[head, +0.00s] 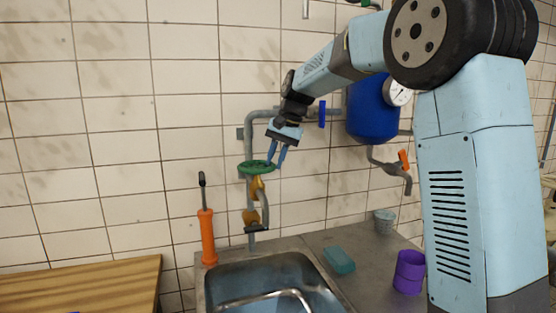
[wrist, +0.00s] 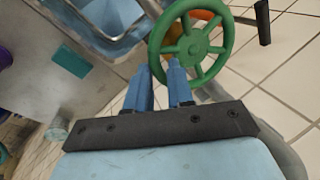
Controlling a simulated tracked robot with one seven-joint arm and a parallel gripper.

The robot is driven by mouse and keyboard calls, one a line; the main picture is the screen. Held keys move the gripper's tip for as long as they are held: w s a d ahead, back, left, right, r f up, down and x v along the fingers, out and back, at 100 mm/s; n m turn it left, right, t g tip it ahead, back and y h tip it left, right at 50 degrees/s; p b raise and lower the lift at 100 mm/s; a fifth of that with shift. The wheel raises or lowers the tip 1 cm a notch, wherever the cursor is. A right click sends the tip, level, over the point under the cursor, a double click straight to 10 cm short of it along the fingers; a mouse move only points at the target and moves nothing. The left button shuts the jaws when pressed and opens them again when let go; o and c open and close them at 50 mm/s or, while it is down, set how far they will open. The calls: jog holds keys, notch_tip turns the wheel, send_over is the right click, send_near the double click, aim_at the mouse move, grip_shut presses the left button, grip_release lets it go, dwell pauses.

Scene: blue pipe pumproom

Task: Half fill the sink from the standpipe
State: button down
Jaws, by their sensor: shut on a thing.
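The green handwheel (head: 256,167) sits on top of the yellow standpipe tap (head: 257,187) on the tiled wall. In the wrist view the green handwheel (wrist: 192,42) shows as a spoked ring. My gripper (head: 276,164) is at the right side of the wheel, and in the wrist view my gripper (wrist: 174,68) has its fingertips at the near rim, shut on it.
An orange bottle-shaped tool (head: 208,237) stands left of the sink. A teal block (head: 339,260), purple cups (head: 409,272) and a small grey bucket (head: 383,221) are on the counter at right. A blue tank (head: 371,112) hangs on the wall. A wooden table (head: 90,287) is at left.

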jog(key=shift+w+d+n+g, duration=0.15)
jog(key=shift+w+n, duration=0.25)
jog(key=shift+n, duration=0.25)
jog(key=shift+w+a+n+g, duration=0.15)
jog(key=shift+w+n, duration=0.2)
jog(key=shift+n, duration=0.3)
jog(key=shift+d, duration=0.1)
jog(key=c, duration=1.1)
grip_release()
jog(key=shift+c, duration=0.2)
jog(key=shift+o, duration=0.5)
jog(key=v, duration=1.3)
jog(key=shift+w+r, duration=0.15)
jog(key=shift+r, duration=0.15)
